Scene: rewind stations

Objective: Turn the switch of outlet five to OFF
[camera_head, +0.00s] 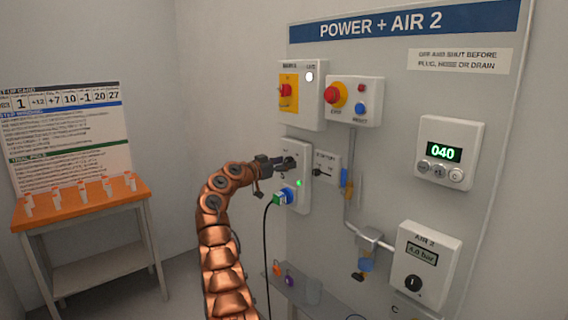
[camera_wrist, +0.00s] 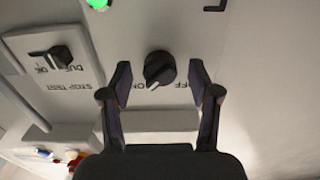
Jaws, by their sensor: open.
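The outlet's switch is a round black knob (camera_wrist: 160,68) on a grey-white panel in the wrist view. Its white pointer mark leans toward the "ON" lettering, with "OFF" on the other side; the lettering is upside down. In the head view the outlet box (camera_head: 303,200) carries a lit green lamp (camera_head: 299,183) and a blue plug (camera_head: 289,196). My gripper (camera_head: 283,163) is at the knob on this box. In the wrist view its open fingers (camera_wrist: 160,82) stand on both sides of the knob, with gaps showing. No outlet number is readable.
A smaller box (camera_head: 326,160) with a black switch (camera_wrist: 50,57) sits close beside the outlet. Boxes with a red switch (camera_head: 286,91) and a red button (camera_head: 336,95) are above. A black cable (camera_head: 266,240) hangs from the plug. An orange-topped table (camera_head: 80,208) stands left.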

